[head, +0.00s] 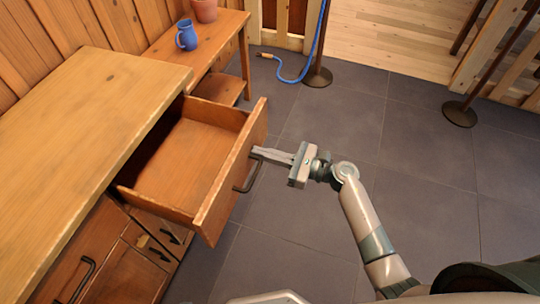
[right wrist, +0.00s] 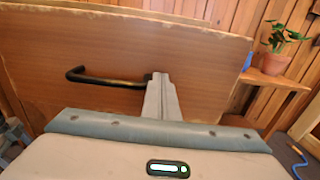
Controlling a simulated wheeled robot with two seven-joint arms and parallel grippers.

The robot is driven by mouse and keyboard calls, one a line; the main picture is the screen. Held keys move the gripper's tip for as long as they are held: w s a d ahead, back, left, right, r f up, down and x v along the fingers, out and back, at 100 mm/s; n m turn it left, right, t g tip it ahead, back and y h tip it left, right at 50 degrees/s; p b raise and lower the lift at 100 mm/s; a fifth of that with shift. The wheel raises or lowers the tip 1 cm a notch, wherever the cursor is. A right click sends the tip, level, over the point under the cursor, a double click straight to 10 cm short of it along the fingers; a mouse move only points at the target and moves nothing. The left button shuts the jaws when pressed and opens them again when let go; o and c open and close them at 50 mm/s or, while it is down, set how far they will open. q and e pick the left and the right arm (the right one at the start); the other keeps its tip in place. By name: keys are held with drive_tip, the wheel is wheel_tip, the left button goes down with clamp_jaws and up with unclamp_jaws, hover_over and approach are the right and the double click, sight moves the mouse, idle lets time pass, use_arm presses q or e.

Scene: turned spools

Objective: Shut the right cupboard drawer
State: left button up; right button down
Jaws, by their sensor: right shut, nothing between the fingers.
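The right cupboard drawer (head: 180,160) is pulled out from the wooden cupboard (head: 75,130) and looks empty inside. Its front panel carries a black handle (head: 247,176), which also shows in the right wrist view (right wrist: 105,79). My right gripper (head: 258,151) is shut and empty. Its fingertips are at the outer face of the drawer front, by one end of the handle. In the right wrist view the closed fingers (right wrist: 160,84) point at the panel beside the handle; whether they touch it I cannot tell. My left gripper is not in view.
A low wooden bench (head: 205,45) holds a blue jug (head: 186,36) and a terracotta pot (head: 204,10). Rope posts stand on the floor, one base (head: 317,77) with a blue rope (head: 300,75). The grey tiled floor (head: 420,145) is otherwise clear.

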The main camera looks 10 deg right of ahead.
drive_tip(key=b+x, duration=0.3)
drive_tip(key=x, duration=0.8)
drive_tip(key=shift+f+b, duration=0.15)
drive_tip(key=shift+b, duration=0.15)
use_arm(q)
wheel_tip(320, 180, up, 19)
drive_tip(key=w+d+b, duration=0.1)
drive_tip(key=b, duration=0.3)
use_arm(e)
hover_over(187, 143)
drive_tip(key=v, duration=0.5)
drive_tip(key=shift+d, duration=0.2)
drive_tip(key=b+x, duration=0.1)
drive_tip(key=x, duration=0.3)
drive_tip(key=shift+a, duration=0.1)
drive_tip(key=shift+w+a+b, duration=0.3)
drive_tip(key=shift+a+b, duration=0.1)
drive_tip(key=shift+a, duration=0.1)
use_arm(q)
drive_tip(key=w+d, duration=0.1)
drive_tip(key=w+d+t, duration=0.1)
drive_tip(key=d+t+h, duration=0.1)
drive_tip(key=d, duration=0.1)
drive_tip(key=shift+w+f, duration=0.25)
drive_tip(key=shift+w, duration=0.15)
use_arm(e)
drive_tip(key=shift+r, duration=0.35)
drive_tip(key=shift+r, duration=0.1)
